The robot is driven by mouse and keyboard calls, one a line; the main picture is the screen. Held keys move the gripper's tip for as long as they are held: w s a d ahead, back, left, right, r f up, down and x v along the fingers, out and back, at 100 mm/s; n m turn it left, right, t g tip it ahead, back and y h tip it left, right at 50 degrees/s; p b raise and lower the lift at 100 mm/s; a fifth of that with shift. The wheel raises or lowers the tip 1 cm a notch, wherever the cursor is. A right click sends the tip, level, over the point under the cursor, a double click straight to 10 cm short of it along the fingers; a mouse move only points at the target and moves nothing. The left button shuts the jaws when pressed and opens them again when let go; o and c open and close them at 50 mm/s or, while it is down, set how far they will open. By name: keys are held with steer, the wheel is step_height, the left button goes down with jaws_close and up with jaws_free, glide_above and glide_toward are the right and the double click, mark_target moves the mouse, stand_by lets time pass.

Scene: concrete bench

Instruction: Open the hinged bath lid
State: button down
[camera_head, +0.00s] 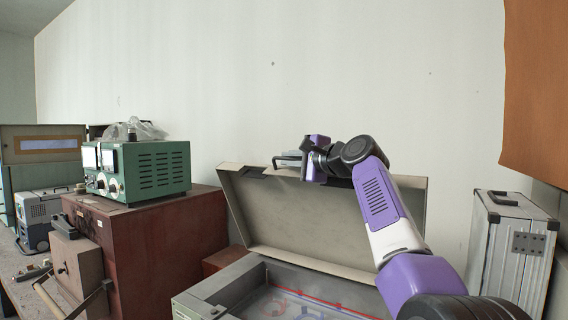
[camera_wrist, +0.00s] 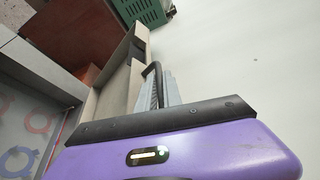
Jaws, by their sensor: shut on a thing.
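The bath (camera_head: 246,284) is a grey box with an open top at the bottom middle of the head view. Its beige hinged lid (camera_head: 262,221) is raised and tilted back, near upright, toward the wall. My gripper (camera_head: 290,160) is at the lid's upper edge, shut on the lid's handle. In the wrist view the dark handle (camera_wrist: 155,75) runs down to the grey fingers (camera_wrist: 171,90), and the lid shows edge-on (camera_wrist: 112,83). The exact grip is partly hidden by my purple gripper body. Red and blue ring shapes show inside the bath.
A green instrument (camera_head: 150,168) with a plastic bag on top stands on a red-brown cabinet (camera_head: 165,240) at left. A silver case (camera_head: 512,250) stands at right. An orange-brown panel (camera_head: 540,90) hangs at upper right. The pale wall (camera_head: 300,70) is behind the lid.

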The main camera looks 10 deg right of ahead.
steer(key=shift+f, duration=0.1)
steer(key=c, duration=1.5)
jaws_free()
steer(key=shift+a, duration=0.1)
steer(key=shift+s+d+b, duration=0.45)
steer(key=shift+s+b, duration=0.1)
steer(key=shift+b, duration=0.05)
steer(key=b+v, duration=0.3)
steer(key=v, duration=0.3)
steer(key=shift+s, duration=0.2)
